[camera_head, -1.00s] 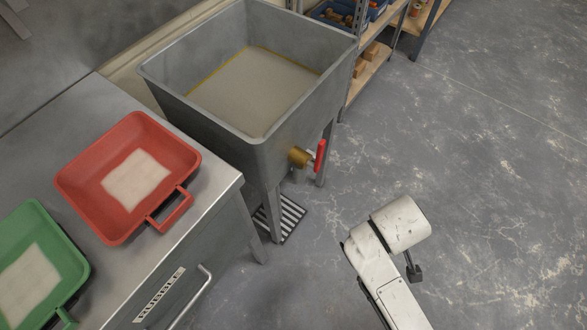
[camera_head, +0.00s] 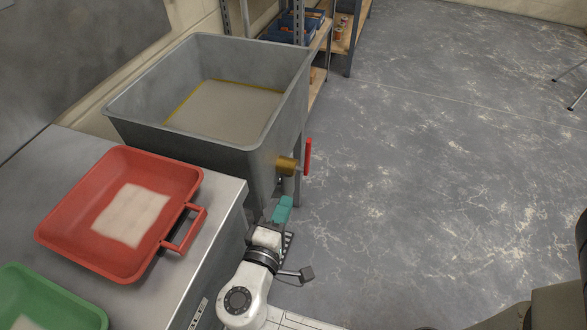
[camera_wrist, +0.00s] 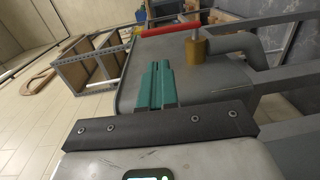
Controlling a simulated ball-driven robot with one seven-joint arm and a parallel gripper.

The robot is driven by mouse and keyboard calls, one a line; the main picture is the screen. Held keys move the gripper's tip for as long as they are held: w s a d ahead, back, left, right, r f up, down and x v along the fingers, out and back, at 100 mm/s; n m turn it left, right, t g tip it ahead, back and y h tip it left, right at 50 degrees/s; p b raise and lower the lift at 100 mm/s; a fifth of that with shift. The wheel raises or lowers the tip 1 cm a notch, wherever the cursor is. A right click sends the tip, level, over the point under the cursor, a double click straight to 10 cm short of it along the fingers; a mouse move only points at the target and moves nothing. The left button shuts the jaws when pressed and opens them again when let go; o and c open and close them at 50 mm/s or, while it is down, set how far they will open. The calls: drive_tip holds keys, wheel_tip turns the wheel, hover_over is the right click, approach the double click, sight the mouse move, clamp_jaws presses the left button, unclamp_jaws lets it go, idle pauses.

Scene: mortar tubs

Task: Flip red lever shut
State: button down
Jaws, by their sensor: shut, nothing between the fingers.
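The red lever (camera_head: 308,157) stands roughly upright in the head view, at the outer end of a brass valve (camera_head: 286,166) on the front of the grey tub (camera_head: 215,148). In the wrist view the red lever (camera_wrist: 168,30) lies across the top, above the brass valve (camera_wrist: 197,46). My gripper (camera_head: 283,208) has teal fingers that are shut and empty. It is below the valve and slightly left of the lever, apart from the lever in the head view. In the wrist view the shut fingers (camera_wrist: 156,80) point up toward the lever's left part.
The tub holds grey mortar (camera_head: 225,108). A metal bench (camera_head: 228,200) at left carries a red tray (camera_head: 60,232) and a green tray (camera_head: 85,315). Shelving (camera_head: 348,45) stands behind the tub. The floor (camera_head: 430,170) to the right is open.

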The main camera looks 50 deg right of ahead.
sight(306, 154)
drive_tip(key=shift+d, duration=0.1)
drive_tip(key=x, duration=1.4)
drive_tip(key=shift+p, duration=0.3)
